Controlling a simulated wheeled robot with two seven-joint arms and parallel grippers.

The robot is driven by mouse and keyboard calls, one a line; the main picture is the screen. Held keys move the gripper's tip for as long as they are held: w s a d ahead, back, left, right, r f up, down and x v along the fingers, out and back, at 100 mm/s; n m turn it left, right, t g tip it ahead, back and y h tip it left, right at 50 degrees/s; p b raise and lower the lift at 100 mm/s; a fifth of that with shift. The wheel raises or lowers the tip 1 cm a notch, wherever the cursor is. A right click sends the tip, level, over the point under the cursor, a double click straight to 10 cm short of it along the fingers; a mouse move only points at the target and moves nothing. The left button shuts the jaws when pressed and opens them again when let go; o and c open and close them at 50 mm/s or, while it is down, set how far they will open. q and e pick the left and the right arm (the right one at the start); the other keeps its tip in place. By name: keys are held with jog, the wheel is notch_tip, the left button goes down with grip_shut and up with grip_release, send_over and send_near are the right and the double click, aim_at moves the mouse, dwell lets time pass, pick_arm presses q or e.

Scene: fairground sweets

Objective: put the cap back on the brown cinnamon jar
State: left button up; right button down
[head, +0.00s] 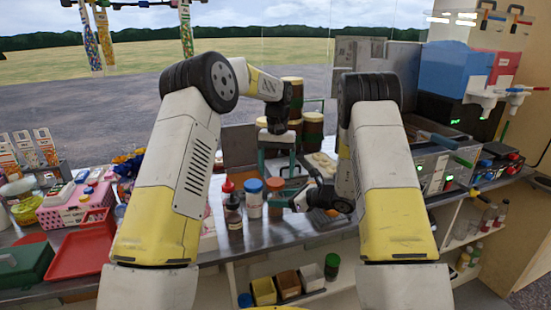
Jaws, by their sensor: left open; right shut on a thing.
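A small jar with an orange-brown top (275,185) stands near the counter's front edge, right of a white jar with a blue cap (253,197). It looks like the cinnamon jar, but I cannot tell whether its top is a cap or bare contents. My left gripper (277,168) points down above and behind this jar, open, with its fingers apart and nothing between them. My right gripper (302,200) is low, just right of the jar, and points left. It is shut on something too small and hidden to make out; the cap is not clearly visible.
A red-capped bottle (228,187) and a dark bottle (233,217) stand left of the jars. Stacked brown tubs (312,130) stand behind. A red tray (80,255) and pink basket (75,213) are at left, machines (440,165) at right. Small bins (288,283) sit on a lower shelf.

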aim_at(275, 181)
pick_arm(q)
jog(key=r+m, duration=0.1)
jog(key=w+r+m+t, duration=0.1)
jog(key=r+m, duration=0.1)
jog(key=shift+w+a+r, duration=0.1)
jog(key=shift+a+r, duration=0.1)
jog(key=shift+r, duration=0.1)
jog(key=shift+f, duration=0.1)
jog(key=shift+f, duration=3.95)
jog(key=shift+c, duration=0.3)
jog(key=c, duration=1.4)
jog(key=shift+m, duration=1.1)
jog(key=shift+c, duration=0.3)
jog(key=o, duration=1.6)
jog(key=shift+r, duration=0.1)
